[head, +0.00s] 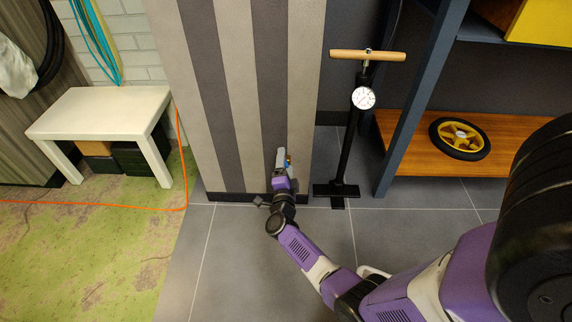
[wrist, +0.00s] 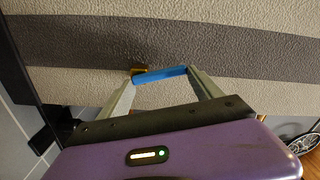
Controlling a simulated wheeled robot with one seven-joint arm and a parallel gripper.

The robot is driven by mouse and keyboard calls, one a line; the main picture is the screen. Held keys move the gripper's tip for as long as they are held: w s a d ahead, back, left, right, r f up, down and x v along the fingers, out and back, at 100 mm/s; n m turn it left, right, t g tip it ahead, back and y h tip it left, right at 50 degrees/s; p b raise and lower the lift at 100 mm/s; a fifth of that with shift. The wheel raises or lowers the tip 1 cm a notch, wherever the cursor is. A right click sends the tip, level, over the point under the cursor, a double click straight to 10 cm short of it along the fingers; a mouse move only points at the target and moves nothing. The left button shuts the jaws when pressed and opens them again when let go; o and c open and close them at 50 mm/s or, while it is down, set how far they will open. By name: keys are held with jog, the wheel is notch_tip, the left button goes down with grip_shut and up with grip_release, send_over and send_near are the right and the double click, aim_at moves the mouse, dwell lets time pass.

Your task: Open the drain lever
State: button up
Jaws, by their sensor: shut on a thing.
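The drain lever is a short blue handle (wrist: 160,75) on a small brass fitting (wrist: 138,70) at the striped wall. In the head view the blue lever (head: 288,161) is a small speck low on the striped wall panel, partly hidden by my gripper. My gripper (head: 282,159) is at the wall, with its pale fingers on either side of the lever. The fingers touch the two ends of the blue handle and are shut on it. The handle lies nearly level in the wrist view. Most of the brass fitting is hidden behind the handle.
A black floor pump (head: 346,150) with a wooden handle stands just right of the panel. A shelf holds a yellow-spoked wheel (head: 460,138). A white bench (head: 100,112) and an orange cable (head: 100,204) are at the left. Grey floor is clear left of my arm.

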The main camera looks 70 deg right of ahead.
jog(key=o, duration=2.1)
jog(key=shift+a, duration=0.15)
jog(key=p+v, duration=0.3)
jog(key=v, duration=0.4)
jog(key=shift+a+p, duration=0.3)
jog(key=shift+s, duration=0.15)
